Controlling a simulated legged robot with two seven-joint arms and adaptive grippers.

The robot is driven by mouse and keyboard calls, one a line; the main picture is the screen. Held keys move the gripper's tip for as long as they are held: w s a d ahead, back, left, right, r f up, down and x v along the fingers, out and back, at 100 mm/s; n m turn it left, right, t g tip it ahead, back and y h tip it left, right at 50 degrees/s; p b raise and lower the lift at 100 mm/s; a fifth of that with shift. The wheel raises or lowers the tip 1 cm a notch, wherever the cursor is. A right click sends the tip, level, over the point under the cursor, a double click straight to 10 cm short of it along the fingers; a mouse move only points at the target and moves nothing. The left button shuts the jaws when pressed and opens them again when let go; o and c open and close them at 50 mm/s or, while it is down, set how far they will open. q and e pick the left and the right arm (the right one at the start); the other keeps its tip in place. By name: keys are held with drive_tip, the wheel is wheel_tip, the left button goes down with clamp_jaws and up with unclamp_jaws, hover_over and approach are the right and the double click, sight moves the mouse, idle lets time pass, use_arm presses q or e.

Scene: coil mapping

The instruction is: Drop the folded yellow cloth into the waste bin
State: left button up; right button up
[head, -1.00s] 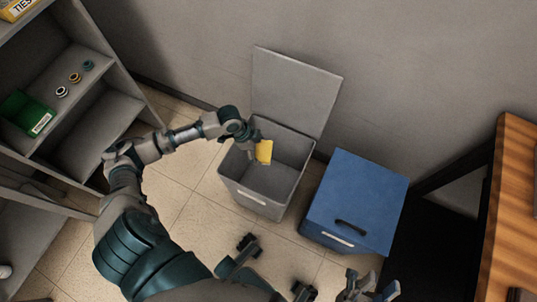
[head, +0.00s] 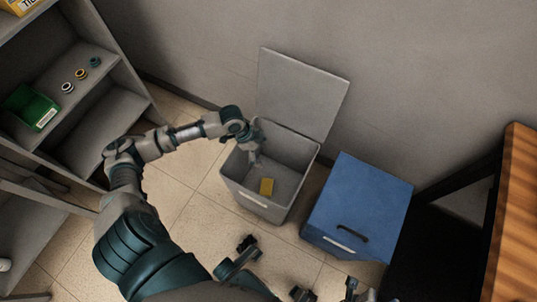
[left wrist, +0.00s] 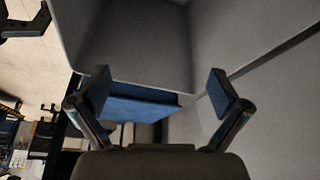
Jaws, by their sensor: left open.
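The folded yellow cloth (head: 266,187) lies inside the grey waste bin (head: 256,203), low down towards its front wall. The bin's lid (head: 300,95) stands open against the wall behind it. My left gripper (head: 255,160) is over the bin's opening, above and apart from the cloth. In the left wrist view my left gripper (left wrist: 160,90) has its two fingers spread wide with nothing between them. The cloth does not show in that view. At the bottom of the head view, part of my right gripper (head: 352,290) shows, cut off by the frame edge.
A closed blue bin (head: 362,195) stands right of the grey bin. A grey shelf unit (head: 112,80) with a green box (head: 32,105) and several small rings is at the left. A wooden table (head: 515,220) is at the right. Floor is free left of the bin.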

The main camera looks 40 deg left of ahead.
use_arm(q)
drive_tip(key=v, duration=1.1)
drive_tip(key=shift+f, duration=0.1)
